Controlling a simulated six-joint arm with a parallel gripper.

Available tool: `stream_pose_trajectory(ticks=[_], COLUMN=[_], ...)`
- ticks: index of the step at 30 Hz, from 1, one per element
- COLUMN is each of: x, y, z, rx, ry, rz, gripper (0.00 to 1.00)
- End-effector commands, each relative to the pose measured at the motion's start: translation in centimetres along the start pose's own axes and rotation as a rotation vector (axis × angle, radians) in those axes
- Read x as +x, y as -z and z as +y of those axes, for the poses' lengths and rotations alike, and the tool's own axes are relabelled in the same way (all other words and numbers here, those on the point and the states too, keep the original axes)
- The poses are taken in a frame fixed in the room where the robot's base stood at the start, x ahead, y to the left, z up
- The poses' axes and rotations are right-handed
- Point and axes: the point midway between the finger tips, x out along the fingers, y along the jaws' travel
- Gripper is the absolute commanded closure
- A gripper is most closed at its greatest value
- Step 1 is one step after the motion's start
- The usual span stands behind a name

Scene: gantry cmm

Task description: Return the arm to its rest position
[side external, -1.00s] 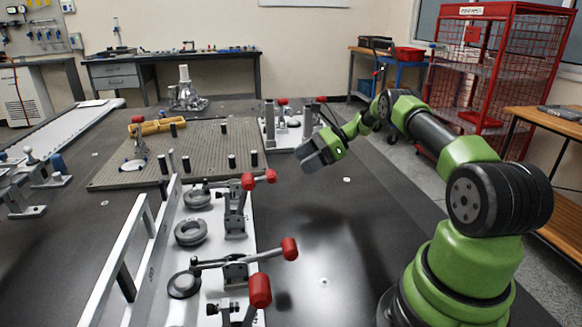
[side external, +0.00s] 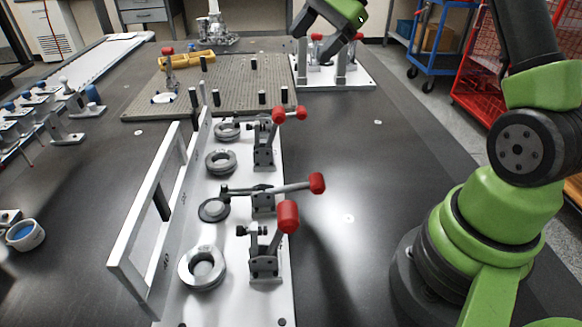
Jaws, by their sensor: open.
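My gripper (side external: 314,42) is at the top edge of the side external view, with dark grey fingers below a green wrist. It is open and I see nothing between the fingers. In the picture it overlaps the small white fixture plate (side external: 352,80) at the back; I cannot tell its height above it. My forearm runs out of the frame at the top, so part of the arm is hidden.
A white fixture (side external: 282,290) with red-handled clamps and several metal rings stands in front. Black table surface (side external: 380,200) is clear between fixture and my base. A red cage (side external: 480,85) stands right.

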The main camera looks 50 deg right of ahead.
Motion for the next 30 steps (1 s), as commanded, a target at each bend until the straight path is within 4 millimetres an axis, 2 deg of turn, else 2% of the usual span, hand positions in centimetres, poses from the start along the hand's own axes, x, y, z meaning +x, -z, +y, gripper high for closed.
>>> stream_pose_trajectory(ticks=[1,6,12,16,21,25,30], x=[-0.8,-3.0,-5.0,-5.9,-6.3,-6.3,-6.3], y=[-2.7,-9.2,-14.6,-16.4,-17.0,-16.9,-16.8], z=[0.5,3.8,9.6,13.8,18.0,19.6,20.2], rx=[-0.096,-0.4,-0.764,-0.995,-1.226,-1.322,-1.355], ry=[-0.013,-0.051,-0.071,-0.067,-0.052,-0.041,-0.04], rz=[0.032,0.135,0.244,0.31,0.374,0.401,0.411], gripper=[0.3,0.3,0.3,0.3,0.3,0.3,0.3])
